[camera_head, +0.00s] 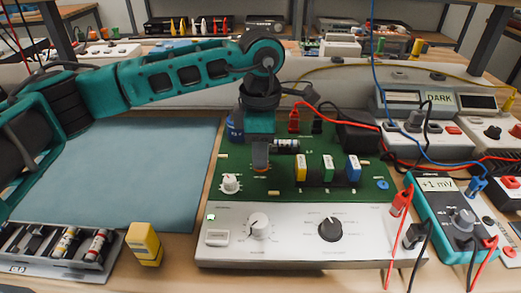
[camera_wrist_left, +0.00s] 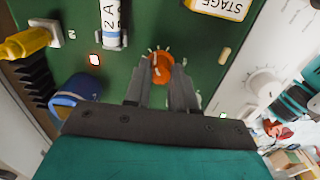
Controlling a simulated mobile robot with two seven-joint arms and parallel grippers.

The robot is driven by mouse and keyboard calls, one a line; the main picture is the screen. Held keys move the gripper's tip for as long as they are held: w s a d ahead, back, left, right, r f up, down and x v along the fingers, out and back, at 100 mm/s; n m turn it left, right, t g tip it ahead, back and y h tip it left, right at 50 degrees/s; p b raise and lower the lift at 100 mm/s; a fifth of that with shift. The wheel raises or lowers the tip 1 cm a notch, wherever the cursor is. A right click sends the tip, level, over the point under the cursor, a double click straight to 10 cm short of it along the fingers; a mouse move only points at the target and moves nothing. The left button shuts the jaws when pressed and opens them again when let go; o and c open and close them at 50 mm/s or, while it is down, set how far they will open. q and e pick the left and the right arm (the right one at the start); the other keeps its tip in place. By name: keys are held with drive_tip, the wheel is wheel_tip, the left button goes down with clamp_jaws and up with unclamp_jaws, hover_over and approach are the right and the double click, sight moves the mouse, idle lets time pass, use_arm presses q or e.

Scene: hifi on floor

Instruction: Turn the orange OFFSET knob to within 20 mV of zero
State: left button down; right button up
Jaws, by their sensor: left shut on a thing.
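The orange OFFSET knob (camera_wrist_left: 162,64) sits on a green circuit board (camera_wrist_left: 228,20) in the left wrist view, with white tick marks around it. My left gripper (camera_wrist_left: 164,82) points down at the board, its two dark fingers shut on the knob's sides. In the head view my left gripper (camera_head: 260,165) hides most of the knob. The teal multimeter (camera_head: 452,210) at the right shows "+1 mV" on its display. My right gripper is not in view.
A white front panel (camera_head: 290,222) with two knobs lies before the board. Red, black and blue leads run at the right. A yellow block (camera_head: 144,243) and a blue mat (camera_head: 150,180) lie left.

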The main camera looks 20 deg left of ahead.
use_arm(q)
drive_tip(key=c, duration=0.9)
unclamp_jaws()
drive_tip(key=shift+r, duration=0.1)
wheel_tip(320, 180, up, 13)
drive_tip(key=shift+f+p, duration=0.1)
drive_tip(key=shift+p, duration=0.7)
